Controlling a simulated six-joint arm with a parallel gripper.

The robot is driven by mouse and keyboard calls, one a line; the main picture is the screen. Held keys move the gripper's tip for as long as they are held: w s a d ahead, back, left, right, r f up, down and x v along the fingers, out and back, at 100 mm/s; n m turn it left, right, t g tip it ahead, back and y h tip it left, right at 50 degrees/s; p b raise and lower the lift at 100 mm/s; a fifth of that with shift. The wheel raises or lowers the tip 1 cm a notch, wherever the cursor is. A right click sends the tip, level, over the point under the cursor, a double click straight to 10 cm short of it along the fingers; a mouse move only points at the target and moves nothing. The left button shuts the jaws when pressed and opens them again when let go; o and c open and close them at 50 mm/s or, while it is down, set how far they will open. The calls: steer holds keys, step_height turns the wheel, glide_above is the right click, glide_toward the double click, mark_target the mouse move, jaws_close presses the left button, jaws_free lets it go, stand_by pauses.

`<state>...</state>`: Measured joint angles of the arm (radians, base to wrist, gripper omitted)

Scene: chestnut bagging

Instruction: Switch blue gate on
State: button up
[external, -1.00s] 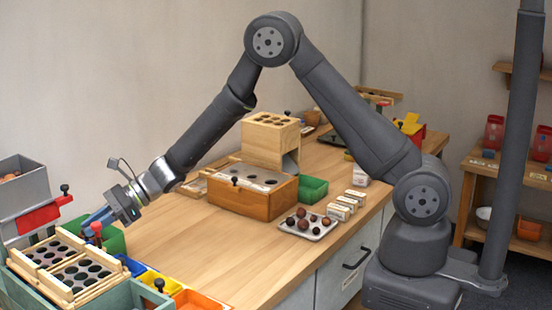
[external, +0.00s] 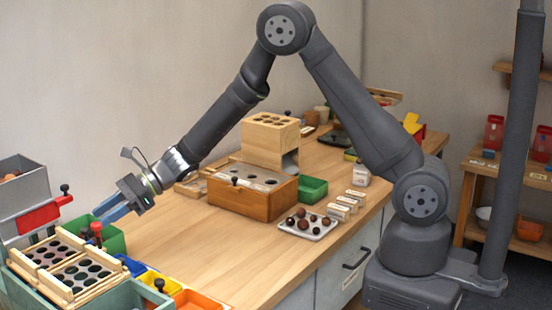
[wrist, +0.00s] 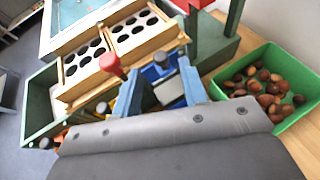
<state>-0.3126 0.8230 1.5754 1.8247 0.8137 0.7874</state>
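My gripper (external: 106,211) is at the left, just above the green bin and beside the red-topped knob (external: 97,228). In the wrist view my gripper (wrist: 160,88) has its two blue fingers apart, with a gap between them. A blue piece with a dark knob (wrist: 161,60), which may be the blue gate, shows in that gap; I cannot tell whether the fingers touch it. A second round grey knob (wrist: 168,92) sits nearer the camera. The red knob (wrist: 110,64) stands left of the fingers. The gate's position is unclear.
A wooden tray with round holes (external: 60,285) lies beside the knobs. A green bin (wrist: 245,58) of chestnuts is at the right in the wrist view. Yellow (external: 158,279) and orange (external: 200,300) trays stand in front.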

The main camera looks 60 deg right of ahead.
mark_target(96, 225)
steer(key=v, duration=1.3)
steer(key=shift+d+r, duration=0.25)
steer(key=shift+d, duration=0.05)
steer(key=x, duration=1.7)
steer(key=shift+s+a+f, duration=0.1)
steer(key=shift+s+f, duration=0.05)
steer(key=shift+f, duration=0.05)
steer(key=shift+a+f, duration=0.1)
steer(key=shift+f, duration=0.2)
